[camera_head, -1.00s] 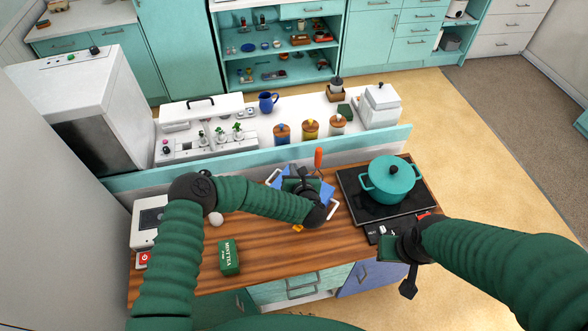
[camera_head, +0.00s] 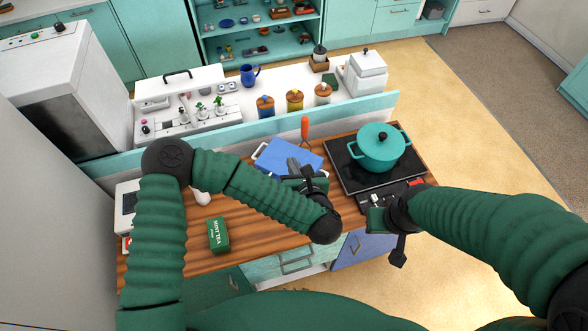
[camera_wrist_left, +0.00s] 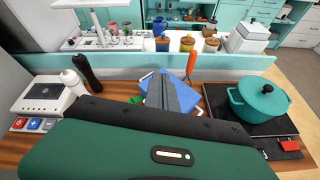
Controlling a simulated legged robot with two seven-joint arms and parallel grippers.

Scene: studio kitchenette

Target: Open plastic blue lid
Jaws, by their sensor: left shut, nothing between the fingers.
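The blue lid (camera_head: 276,153) lies at the back of the wooden counter, with white handles at its sides. My left gripper (camera_head: 294,166) is shut and empty, its fingertips over the near part of the lid. I cannot tell whether they touch it. In the left wrist view, the grey fingers (camera_wrist_left: 168,77) hide much of the lid (camera_wrist_left: 148,79), and only parts of it show at their sides. What is under the lid is hidden. My right gripper (camera_head: 397,247) hangs near the counter's front right edge, away from the lid; its opening is unclear.
A teal pot (camera_head: 380,148) stands on the black hob to the right. A orange-handled utensil (camera_head: 305,128) is just behind the lid. A green tea box (camera_head: 218,235) lies front left. A teal ledge (camera_head: 330,122) runs behind the counter. Some wood between box and lid is clear.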

